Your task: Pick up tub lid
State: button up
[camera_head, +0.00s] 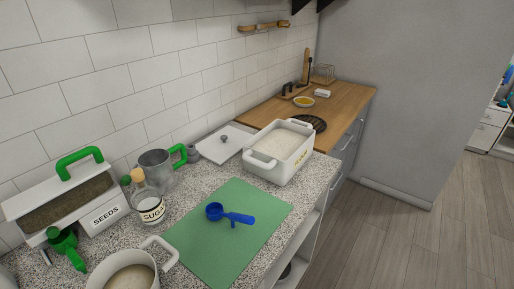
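The tub lid (212,150) is a flat white square lid with a round grey knob. It lies knob up on the speckled counter near the tiled wall, left of the white tub (273,173). The tub is open, has side handles and a yellow label on its front, and holds a pale powder. The tub's left rim is close to the lid's right edge; I cannot tell if they touch. My gripper is not in view.
A green mat (187,240) with a blue scoop (214,211) lies in front. A metal cup (153,170), sugar jar (150,205), SEEDS box (105,213), green scoop (66,246) and white pot (147,277) crowd the left. A wooden counter (345,98) lies beyond the tub.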

aim_at(222, 146)
jog(key=i+l+u, duration=0.15)
jog(key=u, duration=0.2)
jog(key=i+l+u, duration=0.1)
jog(key=u, duration=0.25)
jog(key=i+l+u, duration=0.1)
jog(key=l, duration=0.25)
jog(key=i+l+u, duration=0.1)
jog(key=l, duration=0.25)
jog(key=i+l+u, duration=0.1)
jog(key=l, duration=0.25)
jog(key=i+l, duration=0.15)
jog(key=l, duration=0.25)
jog(key=i+l+u, duration=0.15)
jog(key=l, duration=0.25)
